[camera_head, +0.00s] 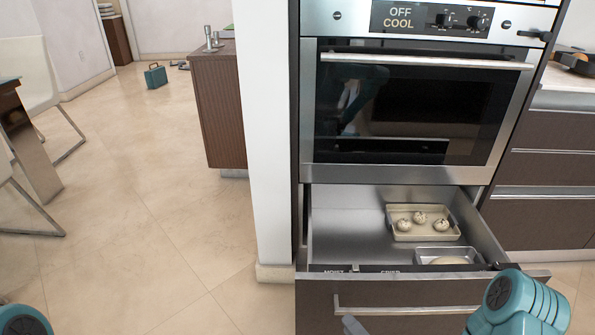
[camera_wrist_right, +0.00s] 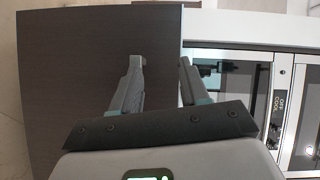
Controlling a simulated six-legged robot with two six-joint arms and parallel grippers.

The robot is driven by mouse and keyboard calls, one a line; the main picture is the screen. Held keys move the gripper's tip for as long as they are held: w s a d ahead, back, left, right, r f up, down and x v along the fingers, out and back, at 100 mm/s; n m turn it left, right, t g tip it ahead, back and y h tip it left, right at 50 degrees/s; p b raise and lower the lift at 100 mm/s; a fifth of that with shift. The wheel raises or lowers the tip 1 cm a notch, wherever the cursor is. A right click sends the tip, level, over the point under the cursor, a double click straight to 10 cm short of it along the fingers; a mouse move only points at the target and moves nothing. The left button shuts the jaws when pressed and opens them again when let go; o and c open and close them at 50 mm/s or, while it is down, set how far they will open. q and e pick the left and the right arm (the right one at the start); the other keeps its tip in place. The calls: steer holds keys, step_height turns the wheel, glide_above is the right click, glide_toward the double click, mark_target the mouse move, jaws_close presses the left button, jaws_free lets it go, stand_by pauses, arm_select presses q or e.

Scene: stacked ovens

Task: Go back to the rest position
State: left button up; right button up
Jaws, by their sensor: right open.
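My right gripper (camera_wrist_right: 160,64) is open and empty in the right wrist view, its two grey fingers apart. A dark brown panel and a strip of the oven lie beyond the fingers. In the head view a grey piece of it (camera_head: 352,325) shows at the bottom edge, in front of the drawer handle, and my teal right arm is at the lower right. I cannot tell whether it touches the handle. Of my left arm only a teal joint shows at the lower left corner; its gripper is out of view.
The drawer (camera_head: 340,218) under the oven (camera_head: 415,100) is pulled out. It holds a beige tray (camera_head: 394,234) with three round buns and a metal tray (camera_head: 420,252) with a pale item. The oven door is shut; its display reads OFF COOL. Floor (camera_head: 150,220) at left is open.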

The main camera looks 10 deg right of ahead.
steer(key=s+a+f+n+g, duration=0.2)
steer(key=a+f+n+g, duration=0.5)
steer(key=a, duration=0.3)
steer(key=s+d+f+n+g+h+p, duration=0.1)
steer(key=s+f+g, duration=0.1)
steer(key=s+g, duration=0.3)
steer(key=s+d+f+n+g+h, duration=0.1)
steer(key=s+f+n+g, duration=0.1)
steer(key=s+g, duration=0.35)
step_height(320, 180, up, 30)
steer(key=s+a+t+p, duration=0.1)
steer(key=s+p, duration=0.1)
steer(key=p, duration=2.8)
steer(key=shift+s+f, duration=0.2)
steer(key=shift+t, duration=0.25)
